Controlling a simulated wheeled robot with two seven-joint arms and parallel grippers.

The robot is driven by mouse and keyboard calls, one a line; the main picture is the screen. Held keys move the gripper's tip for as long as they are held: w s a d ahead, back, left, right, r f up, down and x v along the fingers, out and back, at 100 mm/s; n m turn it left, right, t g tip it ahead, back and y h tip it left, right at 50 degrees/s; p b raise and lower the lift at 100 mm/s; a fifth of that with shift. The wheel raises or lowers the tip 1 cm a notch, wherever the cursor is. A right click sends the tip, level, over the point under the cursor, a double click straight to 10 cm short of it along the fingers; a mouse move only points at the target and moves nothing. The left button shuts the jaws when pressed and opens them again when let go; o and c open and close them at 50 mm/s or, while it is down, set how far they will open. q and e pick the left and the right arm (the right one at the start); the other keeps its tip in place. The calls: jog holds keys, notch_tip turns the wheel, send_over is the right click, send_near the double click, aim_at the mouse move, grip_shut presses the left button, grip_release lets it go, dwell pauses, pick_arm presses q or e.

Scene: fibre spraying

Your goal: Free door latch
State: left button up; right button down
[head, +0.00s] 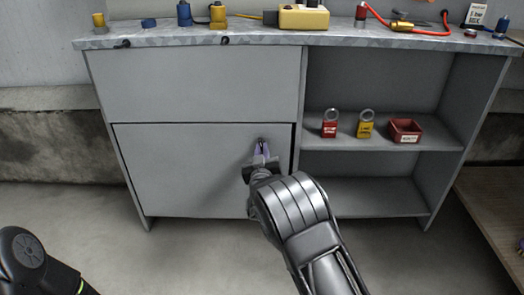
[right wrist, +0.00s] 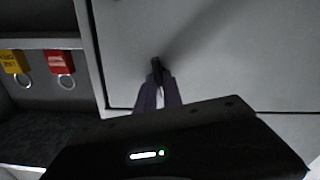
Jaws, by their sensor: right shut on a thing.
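The grey cabinet door (head: 190,180) is the lower left panel of the bench cabinet and sits closed in its frame. A small dark latch (right wrist: 156,66) shows near the door's edge in the right wrist view. My right gripper (head: 261,147) is at the upper right part of the door, with its two fingers shut on the latch. In the right wrist view the fingers (right wrist: 157,84) meet around it, and its lower part is hidden between them. Of my left arm only a dark link shows at the lower left of the head view; its gripper is out of view.
Open shelves right of the door hold a red padlock (head: 329,124), a yellow padlock (head: 366,124) and a red box (head: 404,131). The benchtop (head: 270,37) above carries several blue and yellow items and a red hose (head: 440,33). The floor before the cabinet is clear.

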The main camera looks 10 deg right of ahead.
jog(key=m+b, duration=0.2)
jog(key=m, duration=0.1)
jog(key=c, duration=1.5)
grip_release()
jog(key=p+v, duration=0.2)
jog(key=v, duration=0.5)
jog(key=shift+s+a, duration=0.1)
jog(key=shift+s, duration=0.3)
